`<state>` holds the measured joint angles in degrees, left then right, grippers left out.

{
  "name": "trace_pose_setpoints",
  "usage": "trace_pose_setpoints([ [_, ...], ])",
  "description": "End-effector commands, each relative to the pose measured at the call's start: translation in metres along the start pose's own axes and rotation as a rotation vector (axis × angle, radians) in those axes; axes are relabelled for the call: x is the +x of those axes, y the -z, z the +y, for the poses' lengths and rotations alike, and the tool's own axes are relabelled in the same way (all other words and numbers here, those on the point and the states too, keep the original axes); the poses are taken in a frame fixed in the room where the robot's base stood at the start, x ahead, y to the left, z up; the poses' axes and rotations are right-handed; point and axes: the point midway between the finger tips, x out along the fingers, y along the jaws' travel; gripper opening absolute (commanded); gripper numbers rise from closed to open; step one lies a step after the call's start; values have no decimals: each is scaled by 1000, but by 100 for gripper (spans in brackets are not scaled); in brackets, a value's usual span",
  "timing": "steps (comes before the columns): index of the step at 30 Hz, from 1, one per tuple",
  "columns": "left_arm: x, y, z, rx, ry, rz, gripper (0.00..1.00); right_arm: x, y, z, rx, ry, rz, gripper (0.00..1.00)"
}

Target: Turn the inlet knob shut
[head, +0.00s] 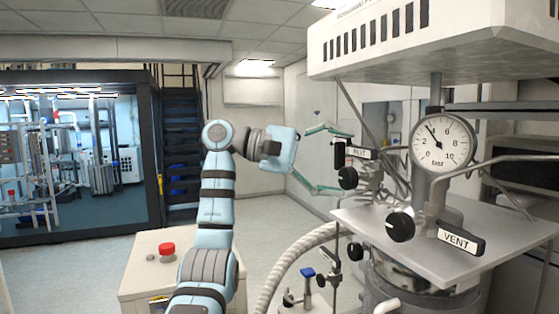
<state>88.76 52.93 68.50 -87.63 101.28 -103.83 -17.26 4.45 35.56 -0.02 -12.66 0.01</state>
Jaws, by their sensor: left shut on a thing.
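The inlet knob (347,177) is a round black knob on the valve at the near left of the reactor, below a label plate reading "INLET" (362,153). My left gripper (345,161) reaches it from the left, with one teal finger above and one below. The fingers look widely spread, but the gripper is shut on the inlet knob. The exact contact of the fingertips is hard to see at this size. My right gripper is not in view.
A pressure gauge (442,142) stands on the reactor, with a vent knob (401,227) and "VENT" plate (461,241) below. A white housing (440,40) overhangs it. A ribbed hose (287,262) curves below my left gripper. A cabinet with a red button (167,249) stands left.

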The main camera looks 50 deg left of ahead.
Motion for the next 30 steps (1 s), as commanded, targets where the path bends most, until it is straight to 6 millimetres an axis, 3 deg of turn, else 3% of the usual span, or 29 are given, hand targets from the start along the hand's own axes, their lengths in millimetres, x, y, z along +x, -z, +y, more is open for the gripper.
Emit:
trace_pose_setpoints([
  [1, -8, -4, 7, 11, -22, 0, 57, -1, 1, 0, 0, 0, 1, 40],
  [30, -101, -7, -22, 4, -11, -6, 56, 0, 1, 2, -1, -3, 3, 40],
])
